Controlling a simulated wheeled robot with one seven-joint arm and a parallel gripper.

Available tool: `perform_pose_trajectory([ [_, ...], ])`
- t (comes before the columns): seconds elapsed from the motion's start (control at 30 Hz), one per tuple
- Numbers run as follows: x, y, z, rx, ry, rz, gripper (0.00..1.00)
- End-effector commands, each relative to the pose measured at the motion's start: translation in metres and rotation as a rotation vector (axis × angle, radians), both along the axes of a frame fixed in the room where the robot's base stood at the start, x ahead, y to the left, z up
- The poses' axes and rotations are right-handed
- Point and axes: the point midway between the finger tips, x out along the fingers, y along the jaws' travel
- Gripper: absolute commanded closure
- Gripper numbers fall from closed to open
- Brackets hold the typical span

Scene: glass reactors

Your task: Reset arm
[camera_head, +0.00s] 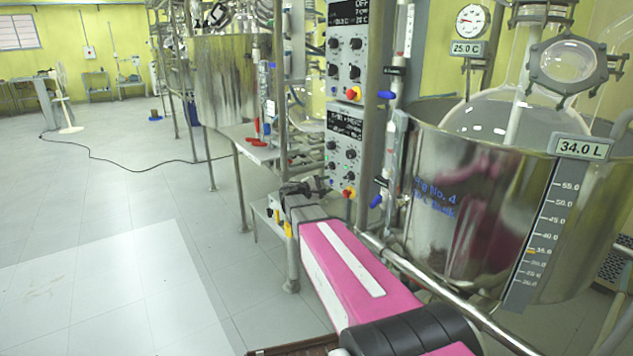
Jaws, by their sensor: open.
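My arm (355,270), pink with a white stripe, reaches from the bottom edge up and away to the left of the large steel vessel. My gripper (318,187) is at its far end, dark and small, just below and left of the control panel (345,150). It is open, and I see nothing held in it. The fingertips are small and partly lost against the frame behind them, so I cannot tell whether they touch anything.
A steel vessel (450,215) with a glass reactor and a 34.0 L scale (550,215) stands close at right. A metal rail (440,290) runs before it. Another steel vessel (228,85) stands behind. A black cable (130,160) crosses the floor. The left floor (100,240) is largely clear.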

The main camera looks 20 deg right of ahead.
Motion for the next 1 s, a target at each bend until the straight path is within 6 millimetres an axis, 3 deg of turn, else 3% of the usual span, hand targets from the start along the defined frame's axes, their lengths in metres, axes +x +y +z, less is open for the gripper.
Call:
perform_pose_trajectory([
  [0.17, -0.026, -0.004, -0.022, 0.124, -0.008, -0.028, 0.56],
  [0.47, -0.110, 0.006, -0.098, 0.566, -0.040, -0.156, 0.56],
  [0.7, -0.176, 0.036, -0.146, 0.922, -0.070, -0.295, 0.56],
  [1.0, -0.253, 0.092, -0.181, 1.344, -0.110, -0.507, 0.56],
])
